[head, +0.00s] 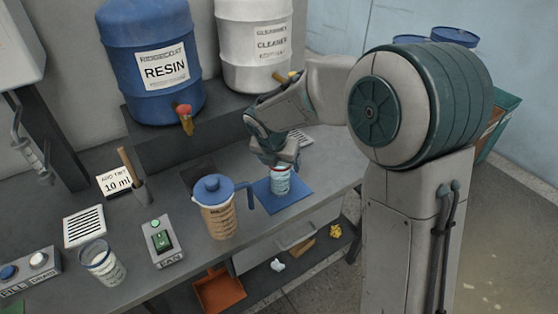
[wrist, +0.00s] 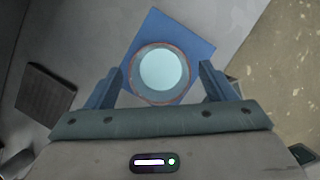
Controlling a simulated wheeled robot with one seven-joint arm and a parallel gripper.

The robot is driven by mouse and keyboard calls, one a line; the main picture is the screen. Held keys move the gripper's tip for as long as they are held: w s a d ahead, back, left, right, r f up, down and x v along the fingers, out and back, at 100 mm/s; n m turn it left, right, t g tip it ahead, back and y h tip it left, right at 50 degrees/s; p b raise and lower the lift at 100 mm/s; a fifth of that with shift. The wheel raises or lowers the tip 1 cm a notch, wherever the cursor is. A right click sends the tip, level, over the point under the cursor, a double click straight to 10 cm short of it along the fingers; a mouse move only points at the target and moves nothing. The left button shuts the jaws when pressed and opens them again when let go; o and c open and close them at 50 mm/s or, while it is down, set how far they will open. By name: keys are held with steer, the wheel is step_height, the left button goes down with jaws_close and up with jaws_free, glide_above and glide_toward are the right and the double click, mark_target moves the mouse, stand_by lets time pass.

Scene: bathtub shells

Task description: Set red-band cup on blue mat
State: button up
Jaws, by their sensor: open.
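The red-band cup (head: 280,181) stands upright on the blue mat (head: 264,198) near the right end of the bench. In the wrist view the cup (wrist: 162,72) is seen from above, with a pale inside and a thin reddish rim, over the blue mat (wrist: 205,48). My gripper (head: 284,160) is just above and around the cup's top in the head view. In the wrist view my gripper (wrist: 162,84) has its fingers apart, one on each side of the cup, with gaps between them and its wall. The cup's far side is hidden.
A jug with a blue lid (head: 217,205) stands left of the mat. Another clear cup (head: 102,262), a fan switch box (head: 162,243) and a button box (head: 28,272) are farther left. The blue resin drum (head: 152,60) and white cleaner drum (head: 253,45) stand behind on a raised shelf.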

steer(key=shift+r, duration=0.1)
steer(key=v, duration=1.2)
steer(key=s+d+f+m, duration=0.1)
steer(key=s+d+m, duration=0.8)
steer(key=m, duration=0.7)
steer(key=s+d+f+m+g+y, duration=0.1)
steer(key=s+d+m, duration=0.7)
steer(key=m, duration=0.8)
steer(key=s+f, duration=0.1)
steer(key=s, duration=0.2)
steer(key=shift+s+d+f+y+p, duration=0.2)
steer(key=shift+s+d+y+p, duration=0.1)
steer(key=shift+d, duration=0.05)
